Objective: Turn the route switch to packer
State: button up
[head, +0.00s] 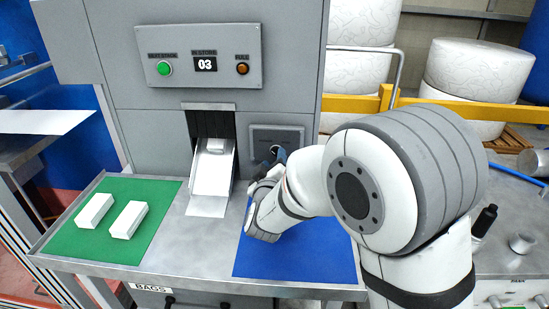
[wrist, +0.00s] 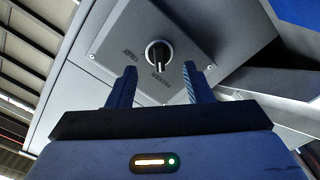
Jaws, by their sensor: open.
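The route switch is a round black knob (wrist: 158,54) on a square grey plate (wrist: 195,30) in the wrist view. A pale line on the knob runs downward in this picture, toward a label that seems to read PACKER; another label, TRAY, is at left. My gripper (wrist: 158,82) is open, one finger either side of the knob in the picture. The knob lies between and just beyond the fingertips; contact cannot be told. In the head view the switch plate (head: 289,133) is on the machine front, and my gripper (head: 277,157) partly hides the knob.
A chute (head: 212,175) holding a white block is left of the switch. A green mat (head: 75,240) with two white blocks and a blue mat (head: 290,262) lie on the metal table below. A control panel (head: 198,56) showing 03 is above.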

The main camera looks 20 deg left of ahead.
jog(key=v, duration=0.5)
jog(key=shift+w, duration=0.1)
